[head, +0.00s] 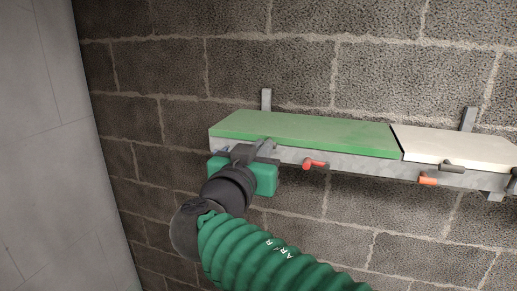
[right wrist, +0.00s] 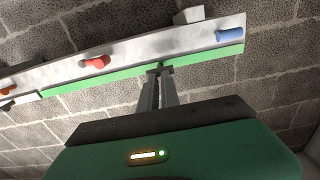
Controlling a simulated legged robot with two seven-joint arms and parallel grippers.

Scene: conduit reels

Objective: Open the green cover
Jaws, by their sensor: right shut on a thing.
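The green cover (head: 310,130) is a long flat panel lying on top of a grey wall-mounted channel (head: 350,167), and it looks shut. Its green edge also shows as a strip in the right wrist view (right wrist: 110,82). My right gripper (head: 268,146) is at the cover's front edge, toward its left end. In the right wrist view its two fingertips (right wrist: 160,70) meet on the green edge, shut on it. The gripper hides part of the channel's front in the head view. My left gripper is not in view.
A white cover (head: 460,146) adjoins on the right. A red latch (head: 315,164) and an orange latch (head: 428,179) stick out from the channel's front. A blue latch (right wrist: 230,34) shows beside the gripper in the right wrist view. A block wall (head: 300,60) stands behind.

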